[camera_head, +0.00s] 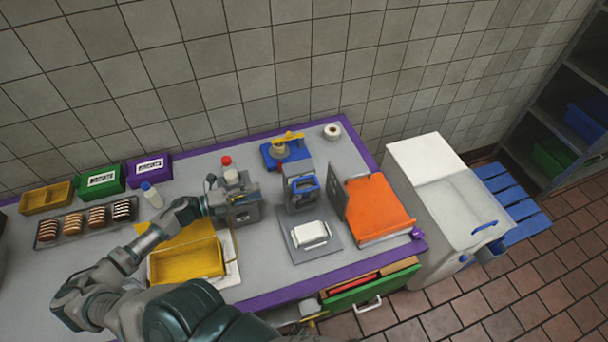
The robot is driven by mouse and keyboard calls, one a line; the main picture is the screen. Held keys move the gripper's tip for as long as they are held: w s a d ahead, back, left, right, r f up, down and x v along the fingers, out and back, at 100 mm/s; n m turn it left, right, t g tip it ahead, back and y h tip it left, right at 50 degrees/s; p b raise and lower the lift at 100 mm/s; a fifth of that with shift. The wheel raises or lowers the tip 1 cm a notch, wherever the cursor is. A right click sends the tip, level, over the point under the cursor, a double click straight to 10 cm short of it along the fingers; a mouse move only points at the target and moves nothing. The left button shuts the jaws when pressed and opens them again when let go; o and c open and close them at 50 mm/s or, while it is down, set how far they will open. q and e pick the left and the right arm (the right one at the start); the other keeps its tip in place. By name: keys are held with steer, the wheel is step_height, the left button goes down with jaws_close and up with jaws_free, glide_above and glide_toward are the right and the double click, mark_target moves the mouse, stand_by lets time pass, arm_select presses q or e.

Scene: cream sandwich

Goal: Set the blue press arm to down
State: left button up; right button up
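The press (301,204) is a grey device standing on the worktop right of the middle. Its blue press arm (306,184) shows as a blue loop handle at the top of the upright part, and it looks raised. A white block (311,233) lies on the grey plate in front of the press. My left gripper (248,198) is left of the press and apart from the blue arm. Its fingers are too small and dark to tell whether they are open.
A blue device with a yellow lever (289,137) stands behind the press. A yellow tray (187,260) lies under my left arm. A red-capped bottle (229,171) stands behind my gripper. A green drawer (372,288) is at the front edge.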

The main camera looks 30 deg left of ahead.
arm_select(q)
glide_toward(301, 178)
steer(key=x, duration=0.6)
steer(key=p+x, duration=0.1)
steer(key=x, duration=0.2)
steer(key=shift+a+f, duration=0.1)
steer(key=shift+f, duration=0.2)
steer(key=shift+w+d+f, duration=0.1)
steer(key=shift+w+d, duration=0.3)
steer(key=shift+w, duration=0.1)
arm_select(e)
steer(key=shift+s+a+r, duration=0.15)
steer(key=shift+s+r, duration=0.35)
arm_select(q)
jaws_close()
arm_select(e)
steer(key=shift+w, duration=0.15)
arm_select(q)
steer(key=shift+f, duration=0.1)
